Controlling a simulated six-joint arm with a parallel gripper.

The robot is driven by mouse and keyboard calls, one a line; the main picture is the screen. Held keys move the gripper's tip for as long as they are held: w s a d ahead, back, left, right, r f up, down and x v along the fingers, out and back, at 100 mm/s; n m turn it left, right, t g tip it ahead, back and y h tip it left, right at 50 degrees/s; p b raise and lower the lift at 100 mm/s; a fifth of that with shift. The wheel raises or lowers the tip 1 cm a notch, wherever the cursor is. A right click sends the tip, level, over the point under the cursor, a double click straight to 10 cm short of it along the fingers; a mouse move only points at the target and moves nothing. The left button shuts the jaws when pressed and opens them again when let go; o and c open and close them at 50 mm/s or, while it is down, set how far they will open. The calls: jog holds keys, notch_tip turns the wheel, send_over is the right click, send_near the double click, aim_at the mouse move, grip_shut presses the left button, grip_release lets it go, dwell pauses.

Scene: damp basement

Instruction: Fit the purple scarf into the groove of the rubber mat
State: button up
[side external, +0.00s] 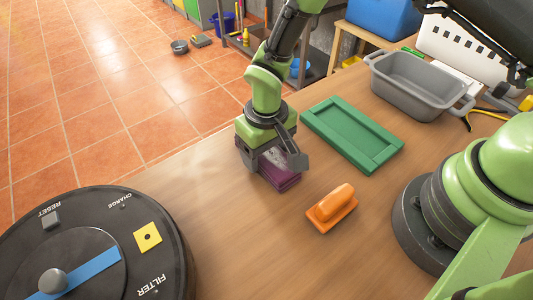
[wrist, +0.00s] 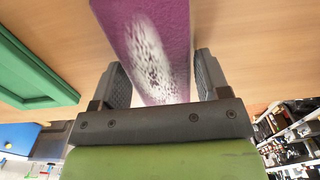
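The purple scarf (side external: 284,179) is a folded block with a whitish speckled patch, on the wooden table near its left edge. It also shows in the wrist view (wrist: 112,20), running between the fingers. My gripper (side external: 277,167) is low over the scarf, fingers pointing down and partly hiding it. In the wrist view my gripper (wrist: 163,80) has its fingers wide apart, one on each side of the scarf, with narrow gaps visible. The green rubber mat (side external: 378,160) lies flat behind and to the right, its rectangular groove empty. Part of it shows in the wrist view (wrist: 35,75).
An orange block with a rounded handle (side external: 334,206) lies right of the gripper. A grey tub (side external: 418,82) stands beyond the mat. A large round black device (side external: 100,240) fills the lower left. Bare table lies between scarf and mat.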

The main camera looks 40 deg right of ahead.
jog(key=c, duration=0.6)
jog(key=shift+o, duration=0.2)
notch_tip(320, 180, up, 9)
jog(key=shift+f, duration=0.1)
jog(key=r, duration=0.1)
send_over(350, 131)
notch_tip(350, 131, down, 4)
jog(key=shift+r, duration=0.15)
jog(key=shift+f, duration=2.55)
